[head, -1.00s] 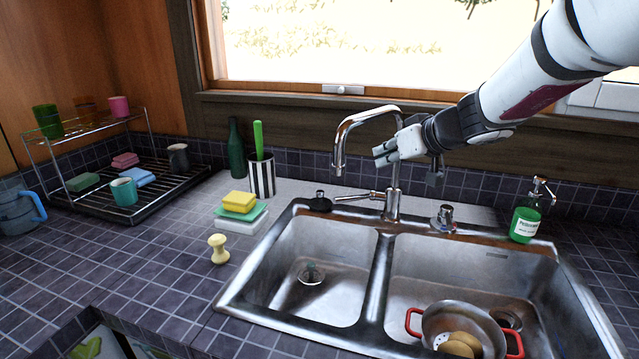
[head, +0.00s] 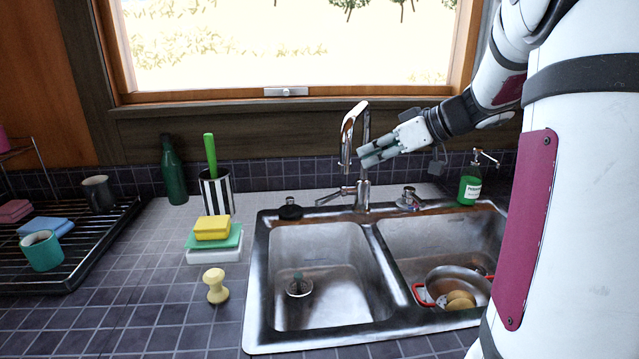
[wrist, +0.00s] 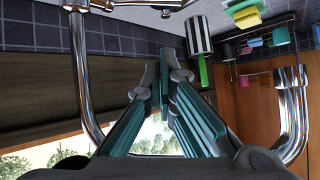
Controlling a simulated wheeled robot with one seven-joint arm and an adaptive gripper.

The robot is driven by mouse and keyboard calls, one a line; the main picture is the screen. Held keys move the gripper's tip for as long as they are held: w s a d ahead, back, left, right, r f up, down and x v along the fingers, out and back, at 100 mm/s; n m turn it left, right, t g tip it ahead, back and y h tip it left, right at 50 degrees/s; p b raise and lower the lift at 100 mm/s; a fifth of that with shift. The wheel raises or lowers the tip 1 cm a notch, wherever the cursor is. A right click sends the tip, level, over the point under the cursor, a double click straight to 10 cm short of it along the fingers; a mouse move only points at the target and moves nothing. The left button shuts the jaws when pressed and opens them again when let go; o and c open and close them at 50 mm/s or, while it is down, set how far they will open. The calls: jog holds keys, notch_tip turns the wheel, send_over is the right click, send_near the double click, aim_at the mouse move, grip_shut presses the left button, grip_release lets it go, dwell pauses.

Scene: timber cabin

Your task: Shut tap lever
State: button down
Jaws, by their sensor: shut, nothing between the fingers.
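The chrome tap (head: 362,160) stands behind the double sink, its tall spout curving forward. Its lever (head: 334,197) sticks out to the left from the base, low and roughly level. My gripper (head: 367,157) is shut and empty, pointing left beside the upper part of the tap, above the lever. In the wrist view my closed fingers (wrist: 163,78) lie between the tap's upright pipe (wrist: 80,75) and the spout end (wrist: 292,112). Part of the lever (wrist: 130,5) shows at the top edge there. I cannot tell whether the fingers touch the tap.
The sink (head: 378,262) holds a red-handled pot (head: 440,282) in its right basin. A striped holder (head: 217,192), green bottle (head: 174,175) and sponges (head: 212,228) stand left of it. A soap bottle (head: 470,188) is at right. The window wall is close behind.

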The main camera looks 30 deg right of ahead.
send_over(331, 198)
jog(key=s, duration=0.2)
notch_tip(331, 198, down, 5)
jog(key=shift+w+a+f, duration=0.15)
jog(key=shift+w+f, duration=0.05)
jog(key=shift+f, duration=0.9)
jog(key=shift+w+a+f, duration=0.1)
jog(key=shift+w+f, duration=0.1)
jog(key=shift+f, duration=0.9)
jog(key=shift+f+b, duration=0.1)
jog(key=shift+b, duration=0.35)
